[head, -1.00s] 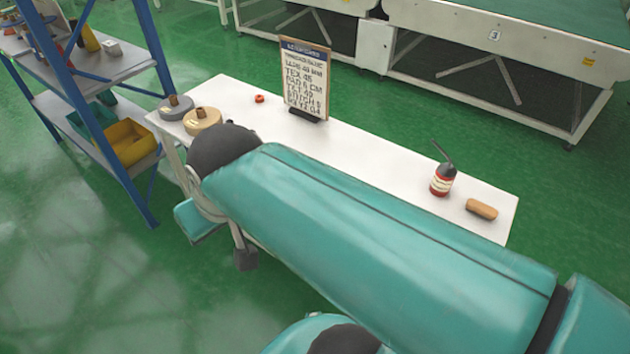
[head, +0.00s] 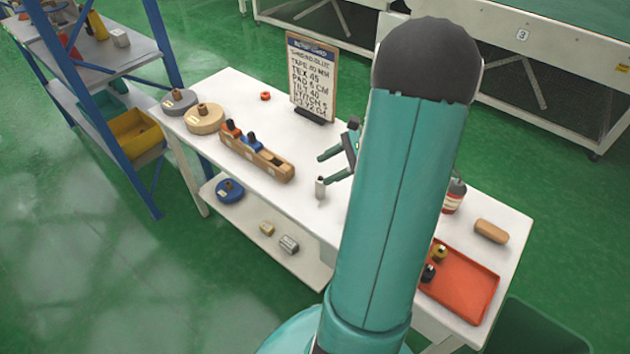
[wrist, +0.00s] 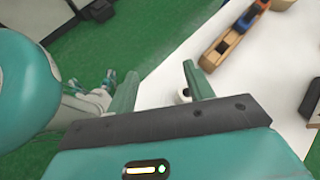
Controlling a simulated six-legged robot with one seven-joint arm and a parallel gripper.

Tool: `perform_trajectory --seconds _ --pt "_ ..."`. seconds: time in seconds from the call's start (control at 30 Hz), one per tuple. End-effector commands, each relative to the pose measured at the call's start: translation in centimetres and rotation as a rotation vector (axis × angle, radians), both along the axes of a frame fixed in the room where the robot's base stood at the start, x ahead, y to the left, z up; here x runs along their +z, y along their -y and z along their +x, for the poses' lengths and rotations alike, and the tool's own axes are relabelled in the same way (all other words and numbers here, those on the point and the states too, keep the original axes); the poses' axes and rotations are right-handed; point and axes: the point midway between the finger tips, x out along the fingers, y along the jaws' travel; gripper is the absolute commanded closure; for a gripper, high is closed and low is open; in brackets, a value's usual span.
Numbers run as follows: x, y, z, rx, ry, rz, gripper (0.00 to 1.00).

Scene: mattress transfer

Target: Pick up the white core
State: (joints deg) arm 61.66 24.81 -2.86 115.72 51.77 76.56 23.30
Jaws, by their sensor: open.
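A small white core (head: 320,188) stands upright on the white table, near its front edge in the head view. In the wrist view the core (wrist: 184,96) shows as a small pale round end, partly hidden by my gripper's dark palm plate. My gripper (head: 325,168) is open and empty, with its two green fingers spread and pointing left in the head view. The lower finger appears just above and beside the core. In the wrist view my gripper (wrist: 159,68) has its fingers wide apart, and the core appears between them, closer to the right finger.
A wooden rack (head: 272,170) with red and blue spools stands left of the core. A sign (head: 312,85) stands behind. A lower shelf (head: 255,238) holds a few small parts.

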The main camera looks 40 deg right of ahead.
Motion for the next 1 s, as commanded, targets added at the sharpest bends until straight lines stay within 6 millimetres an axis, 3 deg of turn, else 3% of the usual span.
perform_trajectory --seconds 0.03,0.1,0.2,0.33,0.47,0.8,1.0 --pt "-1.6 2.2 -1.1 -0.091 -0.001 0.068 0.48" --pt "-3.1 4.6 -2.4 -0.195 0.006 0.150 0.48" --pt "-4.8 7.1 -4.0 -0.308 0.021 0.236 0.48" --pt "-5.9 8.8 -5.1 -0.384 0.036 0.294 0.48" --pt "-6.6 8.7 -4.4 -0.398 0.038 0.306 0.48" --pt "-8.9 5.7 0.5 -0.393 0.037 0.303 0.48" --pt "-9.5 5.0 1.6 -0.395 0.037 0.301 0.48"
